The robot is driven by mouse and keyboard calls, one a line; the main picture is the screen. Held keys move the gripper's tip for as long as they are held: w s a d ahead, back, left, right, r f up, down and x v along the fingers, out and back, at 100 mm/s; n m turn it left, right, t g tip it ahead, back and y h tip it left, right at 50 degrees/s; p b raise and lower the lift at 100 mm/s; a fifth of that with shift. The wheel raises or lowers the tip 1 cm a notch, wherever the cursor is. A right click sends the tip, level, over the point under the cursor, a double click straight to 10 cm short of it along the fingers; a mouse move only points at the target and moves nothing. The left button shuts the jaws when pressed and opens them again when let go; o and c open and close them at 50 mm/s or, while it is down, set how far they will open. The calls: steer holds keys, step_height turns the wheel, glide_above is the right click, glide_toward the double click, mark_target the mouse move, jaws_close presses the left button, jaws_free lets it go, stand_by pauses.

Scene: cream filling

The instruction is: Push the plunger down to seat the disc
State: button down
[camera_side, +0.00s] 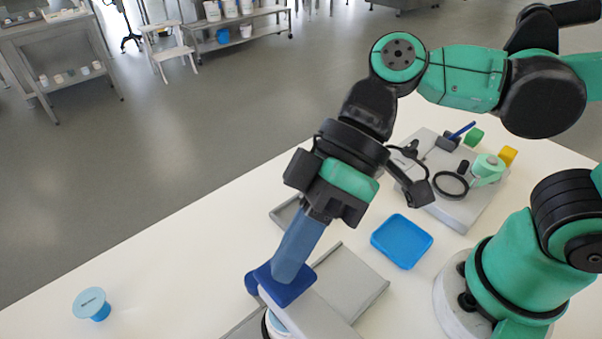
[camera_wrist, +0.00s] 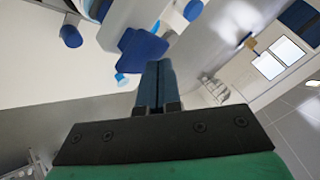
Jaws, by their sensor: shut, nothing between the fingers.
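My gripper (camera_side: 288,262) is shut, with its long blue fingers side by side and nothing between them. It points down and to the left in the side view. The fingertips are at the dark blue plunger head (camera_side: 279,287), and I cannot tell whether they touch it or are just short of it. In the wrist view the shut fingertips (camera_wrist: 153,66) overlap the lower edge of the blue plunger head (camera_wrist: 138,45). Below the head, a grey body (camera_side: 312,318) and a white round part are partly cut off by the frame edge. The disc cannot be made out for certain.
A light blue flanged piece (camera_side: 91,303) stands alone at the table's left. A grey flat tray (camera_side: 352,283) lies beside the plunger and a blue tray (camera_side: 401,242) lies right of it. A grey station (camera_side: 462,205) with small parts stands behind. The left tabletop is mostly clear.

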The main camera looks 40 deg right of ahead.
steer(key=shift+r, duration=1.3)
step_height(320, 180, up, 6)
stand_by(0.7)
steer(key=w+d+f+m+t+h, duration=0.2)
steer(key=w+d+f+m+h, duration=0.1)
steer(key=d, duration=0.4)
steer(key=w+d+f+m+t+h, duration=0.3)
steer(key=d+f, duration=0.1)
steer(key=d, duration=0.2)
steer(key=w+d+f+m+t+h, duration=0.3)
steer(key=d+f+m, duration=0.1)
steer(key=d, duration=0.3)
steer(key=shift+w+d+f, duration=0.15)
steer(key=shift+w+d, duration=0.2)
steer(key=shift+w, duration=0.05)
